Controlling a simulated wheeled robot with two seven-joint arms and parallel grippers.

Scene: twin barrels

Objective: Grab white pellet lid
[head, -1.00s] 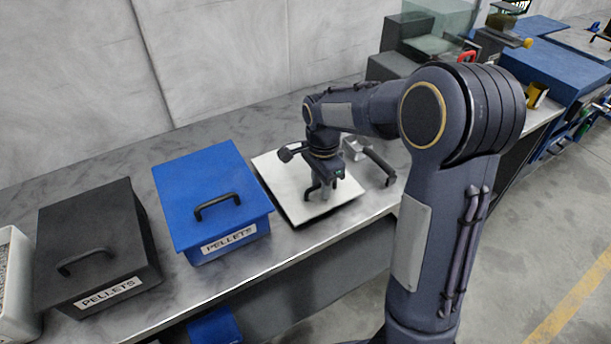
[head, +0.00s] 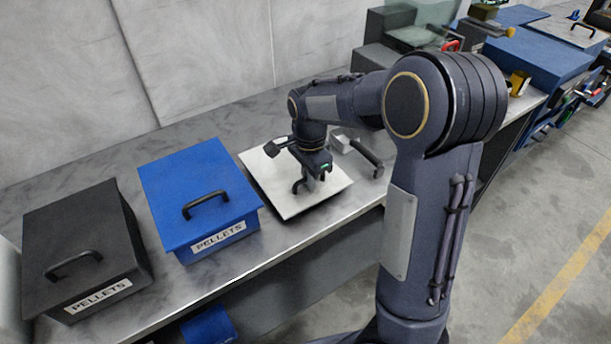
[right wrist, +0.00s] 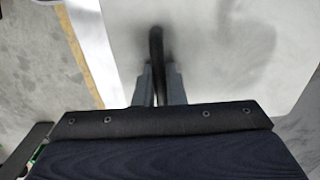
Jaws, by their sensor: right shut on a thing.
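The white pellet lid (head: 285,203) is a flat square plate with a black handle, lying on or just above the grey bench, right of the blue box. In the right wrist view the lid (right wrist: 225,45) fills much of the picture, with its dark handle (right wrist: 156,48) between the fingers. My right gripper (head: 308,186) points down over the lid and is shut on this handle. The right gripper (right wrist: 157,85) shows its two grey fingertips on either side of the handle. Whether the lid touches the bench is hard to tell. My left gripper is not seen.
A blue box (head: 165,190) labelled PELLETS, its blue lid with a black handle, stands left of the white lid. A black PELLETS box (head: 110,235) stands further left. A dark-handled item (head: 366,152) lies close behind the lid on the right. The bench front (head: 215,285) is clear.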

